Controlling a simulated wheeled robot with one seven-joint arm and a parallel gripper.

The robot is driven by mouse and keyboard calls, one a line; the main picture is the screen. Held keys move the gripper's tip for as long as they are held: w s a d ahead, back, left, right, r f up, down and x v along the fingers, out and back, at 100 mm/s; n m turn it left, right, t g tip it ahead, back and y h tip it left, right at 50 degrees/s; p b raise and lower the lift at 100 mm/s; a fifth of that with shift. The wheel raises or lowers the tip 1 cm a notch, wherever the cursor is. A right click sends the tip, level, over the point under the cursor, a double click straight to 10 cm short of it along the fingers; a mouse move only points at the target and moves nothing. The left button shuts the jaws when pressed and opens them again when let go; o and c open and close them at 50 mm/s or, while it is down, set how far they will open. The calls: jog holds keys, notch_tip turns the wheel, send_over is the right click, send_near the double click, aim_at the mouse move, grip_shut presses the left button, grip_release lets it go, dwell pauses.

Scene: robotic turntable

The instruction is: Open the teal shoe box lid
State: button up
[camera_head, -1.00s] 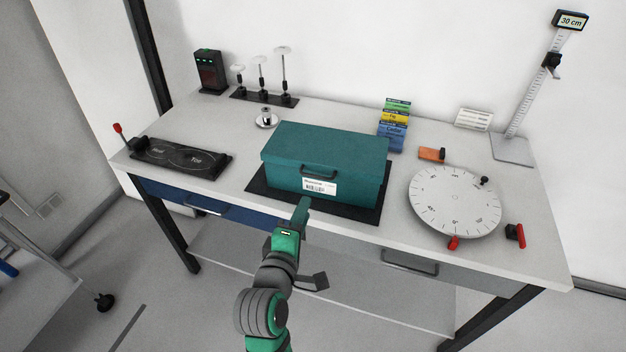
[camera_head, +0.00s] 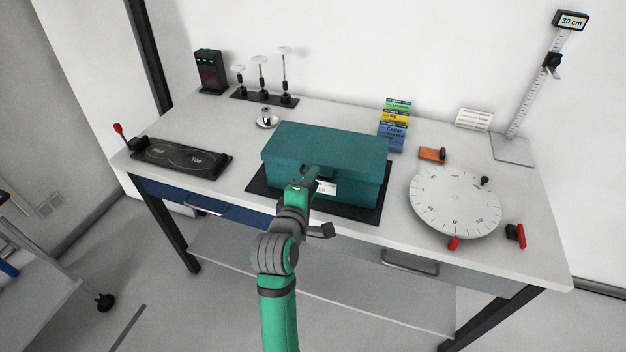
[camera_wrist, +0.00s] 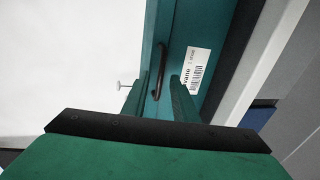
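The teal shoe box (camera_head: 350,190) stands on a dark mat (camera_head: 258,183) in the middle of the table. Its teal lid (camera_head: 330,145) lies flat and closed on top. A dark bar handle (camera_wrist: 162,62) on the front shows in the wrist view, beside a white barcode label (camera_wrist: 195,70). My gripper (camera_head: 311,173) is at the box's front. In the wrist view its two green fingers (camera_wrist: 161,84) are apart, with the handle's near end between them. A gap shows between the fingers, and I cannot tell whether either touches the handle. My gripper partly hides handle and label in the head view.
A white round dial (camera_head: 455,202) and an orange block (camera_head: 432,154) are right of the box. Stacked small boxes (camera_head: 394,125) stand behind it. A black panel (camera_head: 182,158) lies left. Thin stands (camera_head: 262,80) are at the back left. The table's front edge is below my gripper.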

jog(key=shift+w+d+f, duration=0.1)
jog(key=shift+w, duration=0.3)
jog(key=shift+c, duration=0.2)
grip_shut()
dwell(1.1)
